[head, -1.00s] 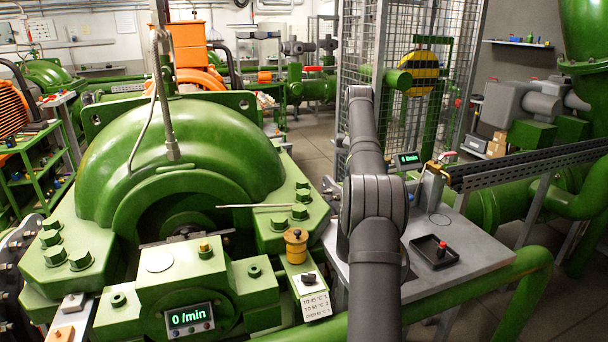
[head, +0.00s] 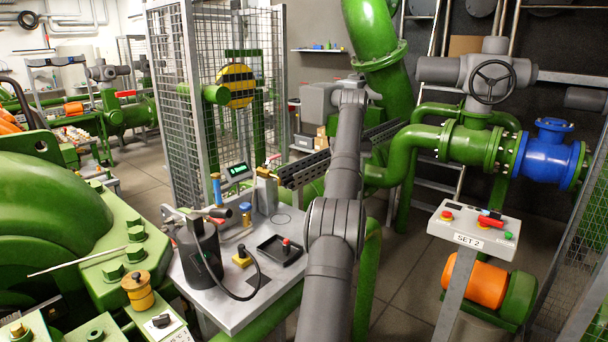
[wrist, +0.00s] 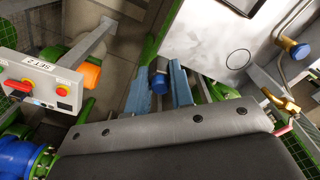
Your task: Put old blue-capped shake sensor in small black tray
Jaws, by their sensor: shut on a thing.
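In the wrist view, my gripper (wrist: 159,88) is shut on the blue-capped sensor (wrist: 158,84), a small dark cylinder with its blue cap towards me. In the head view my arm hides the gripper and the held sensor. The small black tray (head: 265,249) lies on the grey metal table, just left of my arm. A red-capped sensor (head: 286,246) stands in it. In the wrist view, a dark corner at the top edge seems to be this tray. My gripper is apart from the table and tray, off the table's edge.
A SET 2 button panel (head: 474,228) and green pipes stand right.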

